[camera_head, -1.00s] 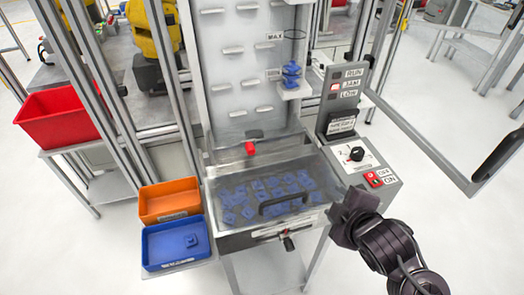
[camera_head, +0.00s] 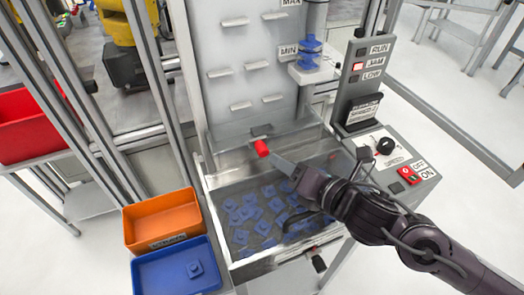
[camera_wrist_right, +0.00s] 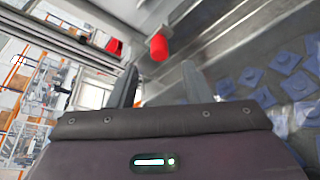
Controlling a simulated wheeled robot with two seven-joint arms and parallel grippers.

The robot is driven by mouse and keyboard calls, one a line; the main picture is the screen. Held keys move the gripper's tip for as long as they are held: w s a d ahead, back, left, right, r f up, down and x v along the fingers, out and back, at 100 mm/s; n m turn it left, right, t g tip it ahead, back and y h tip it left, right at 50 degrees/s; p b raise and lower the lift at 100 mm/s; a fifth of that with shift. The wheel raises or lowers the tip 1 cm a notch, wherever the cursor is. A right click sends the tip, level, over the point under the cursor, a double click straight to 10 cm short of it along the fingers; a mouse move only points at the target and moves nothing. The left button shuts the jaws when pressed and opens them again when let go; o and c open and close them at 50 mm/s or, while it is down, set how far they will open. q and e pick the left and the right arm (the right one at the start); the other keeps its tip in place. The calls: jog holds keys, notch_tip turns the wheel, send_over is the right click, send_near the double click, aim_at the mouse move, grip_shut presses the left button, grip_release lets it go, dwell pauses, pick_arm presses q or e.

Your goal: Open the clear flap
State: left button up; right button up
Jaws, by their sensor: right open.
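The clear flap (camera_head: 250,232) lies over a bin of several blue parts and looks closed. A red knob (camera_head: 262,148) sticks out above the flap's back edge. My right gripper (camera_head: 276,158) reaches in from the right over the bin, its fingertips close to the knob. In the right wrist view the two fingers (camera_wrist_right: 160,82) are apart and empty, with the red knob (camera_wrist_right: 158,47) ahead between them. I cannot tell whether a finger touches it. My left gripper is not in view.
An orange bin (camera_head: 130,232) and a blue bin (camera_head: 140,275) stand left of the machine. A control box with a dial and red switch (camera_head: 404,172) is on the right, near my right arm. Metal frame posts stand on both sides.

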aim_at(266, 152)
jog(key=shift+p+x, duration=0.3)
jog(key=shift+x, duration=0.8)
jog(key=p+x, duration=0.1)
jog(key=x, duration=0.3)
jog(key=shift+w+a, duration=0.2)
jog(key=shift+w, duration=0.05)
jog(key=shift+w+a+f, duration=0.15)
jog(key=shift+w, duration=0.05)
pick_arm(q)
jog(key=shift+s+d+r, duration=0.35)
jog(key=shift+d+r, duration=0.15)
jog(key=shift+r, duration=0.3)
pick_arm(e)
grip_shut()
